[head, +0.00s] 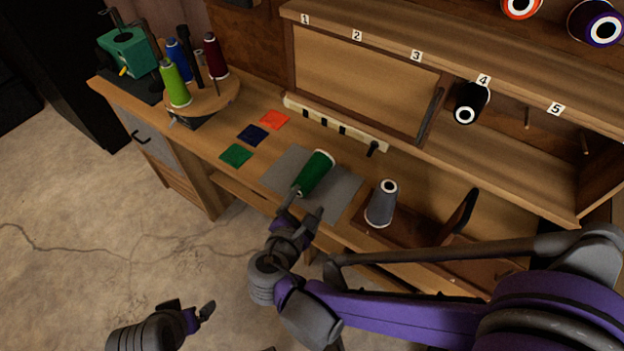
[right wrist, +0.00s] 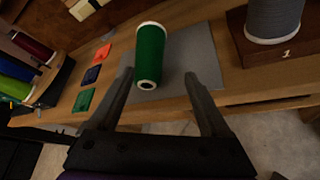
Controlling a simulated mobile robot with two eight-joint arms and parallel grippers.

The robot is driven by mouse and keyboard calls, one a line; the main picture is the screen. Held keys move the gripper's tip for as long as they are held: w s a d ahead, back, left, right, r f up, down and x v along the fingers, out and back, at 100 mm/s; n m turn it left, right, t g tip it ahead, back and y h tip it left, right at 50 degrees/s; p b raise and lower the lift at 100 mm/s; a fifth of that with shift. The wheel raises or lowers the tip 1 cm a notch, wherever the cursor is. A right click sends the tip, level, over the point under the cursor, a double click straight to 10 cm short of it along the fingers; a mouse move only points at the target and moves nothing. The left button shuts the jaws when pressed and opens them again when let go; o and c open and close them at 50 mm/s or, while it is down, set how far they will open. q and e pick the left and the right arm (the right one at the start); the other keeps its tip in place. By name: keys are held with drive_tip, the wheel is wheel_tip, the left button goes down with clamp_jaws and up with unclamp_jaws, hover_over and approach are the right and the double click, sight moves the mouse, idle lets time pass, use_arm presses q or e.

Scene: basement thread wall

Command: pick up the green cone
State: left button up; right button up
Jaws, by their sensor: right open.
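The green cone (head: 315,173) is a dark green thread spool with white ends. It lies on its side on a grey mat (head: 344,189) on the wooden bench. In the right wrist view the green cone (right wrist: 150,55) lies ahead of and between the finger lines, its white near end close to the fingertips. My right gripper (head: 300,205) is open at the bench's front edge, just in front of the cone; its two fingers (right wrist: 158,82) show apart and hold nothing. My left gripper (head: 200,312) is low over the floor, away from the bench; its jaw opening is unclear.
A grey cone (head: 381,205) stands upright on a wooden block right of the mat. Green, navy and orange swatches (head: 236,155) lie left of it. A round stand (head: 215,97) holds several cones. A black cone (head: 471,103) hangs on a shelf peg.

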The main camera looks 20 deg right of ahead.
sight(311, 179)
drive_tip(key=shift+n+t, duration=0.4)
drive_tip(key=shift+n, duration=0.1)
drive_tip(key=x, duration=0.7)
drive_tip(key=b+x, duration=0.1)
drive_tip(key=x, duration=0.2)
drive_tip(key=shift+w+a+r, duration=0.25)
drive_tip(key=shift+w, duration=0.35)
drive_tip(key=c, duration=1.3)
